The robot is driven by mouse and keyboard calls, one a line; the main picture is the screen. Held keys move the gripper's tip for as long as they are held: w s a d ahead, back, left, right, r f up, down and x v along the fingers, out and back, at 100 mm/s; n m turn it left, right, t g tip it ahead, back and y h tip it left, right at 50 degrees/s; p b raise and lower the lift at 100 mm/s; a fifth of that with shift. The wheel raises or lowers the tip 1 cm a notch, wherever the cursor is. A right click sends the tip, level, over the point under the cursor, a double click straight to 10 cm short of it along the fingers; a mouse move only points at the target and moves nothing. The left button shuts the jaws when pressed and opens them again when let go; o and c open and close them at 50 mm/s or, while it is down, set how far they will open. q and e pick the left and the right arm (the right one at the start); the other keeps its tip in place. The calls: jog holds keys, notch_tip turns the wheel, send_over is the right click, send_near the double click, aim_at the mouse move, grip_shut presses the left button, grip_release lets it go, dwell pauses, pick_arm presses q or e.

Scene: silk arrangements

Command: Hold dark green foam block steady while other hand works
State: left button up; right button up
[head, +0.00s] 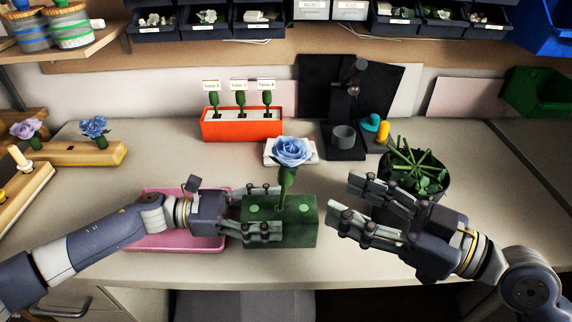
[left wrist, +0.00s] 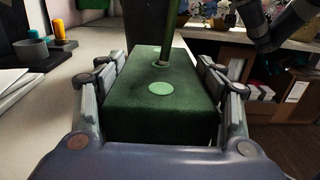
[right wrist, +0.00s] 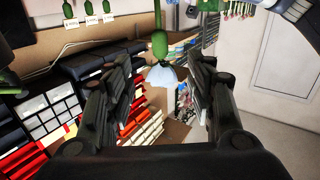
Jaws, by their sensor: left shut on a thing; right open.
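The dark green foam block (head: 297,232) sits on the table near its front edge. My left gripper (head: 279,209) is shut on it, one finger along each side. In the left wrist view the block (left wrist: 160,120) fills the space between the fingers, with a light green disc on its top. A blue rose (head: 291,152) stands upright in the block on a green stem, which also shows in the left wrist view (left wrist: 171,30). My right gripper (head: 340,203) is open and empty to the right of the block. A pale blue bloom (right wrist: 161,76) appears between its fingers in the right wrist view, apart from them.
A pink tray (head: 165,242) lies under my left arm. A dark pot of green stems (head: 412,170) stands close behind my right gripper. An orange holder (head: 242,125) with labelled stems and a black stand (head: 346,150) are at the back.

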aim_at(288, 185)
jog(key=x, duration=1.1)
jog(key=shift+w+a, duration=0.25)
jog(key=shift+w, duration=0.05)
jog(key=shift+c, duration=0.2)
grip_shut()
